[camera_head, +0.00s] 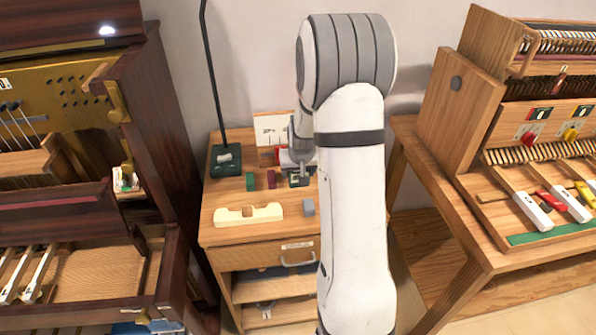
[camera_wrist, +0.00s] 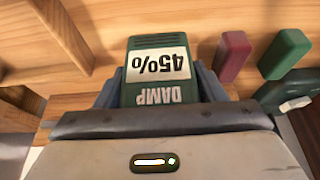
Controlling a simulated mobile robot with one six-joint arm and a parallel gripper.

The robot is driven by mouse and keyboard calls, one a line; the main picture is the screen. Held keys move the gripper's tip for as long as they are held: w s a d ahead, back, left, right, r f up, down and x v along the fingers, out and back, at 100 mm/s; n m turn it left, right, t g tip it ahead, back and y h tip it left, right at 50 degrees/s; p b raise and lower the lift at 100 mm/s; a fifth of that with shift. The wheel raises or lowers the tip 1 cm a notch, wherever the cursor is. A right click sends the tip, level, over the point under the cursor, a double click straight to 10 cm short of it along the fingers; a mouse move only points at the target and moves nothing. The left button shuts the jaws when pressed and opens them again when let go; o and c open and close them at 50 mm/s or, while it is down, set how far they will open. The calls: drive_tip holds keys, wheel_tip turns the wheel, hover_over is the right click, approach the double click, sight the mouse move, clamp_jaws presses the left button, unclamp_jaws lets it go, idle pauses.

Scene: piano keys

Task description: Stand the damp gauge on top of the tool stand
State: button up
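The damp gauge (camera_wrist: 157,68) is a dark green block with a white "45%" label and the word DAMP, upside down in the wrist view. My gripper (camera_wrist: 160,90) has its blue-grey fingers on both sides of it, with no gap showing. The gauge's lower end is hidden behind my gripper. In the head view my gripper (camera_head: 298,163) is low over the back right of a small wooden stand (camera_head: 228,233) with a drawer, partly hidden by my arm. I cannot tell whether the gauge touches the top. I take this to be the tool stand, but its label is unreadable.
A green block (camera_head: 250,181) and a dark red block (camera_head: 271,179) stand beside my gripper. A piano and a workbench flank the stand.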

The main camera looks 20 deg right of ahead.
drive_tip(key=shift+o, duration=1.4)
drive_tip(key=shift+r, duration=0.1)
drive_tip(key=shift+r, duration=0.2)
drive_tip(key=v, duration=1.2)
drive_tip(key=s+a+r+n+g, duration=0.1)
drive_tip(key=s+a+r, duration=0.1)
drive_tip(key=s+a, duration=0.5)
drive_tip(key=s+a+r+n+g+y, duration=0.1)
drive_tip(key=s+a, duration=0.6)
drive_tip(key=s, duration=0.8)
drive_tip(key=shift+s+r+n, duration=0.4)
drive_tip(key=shift+r+n, duration=0.2)
drive_tip(key=shift+r, duration=0.35)
drive_tip(key=shift+a, duration=0.15)
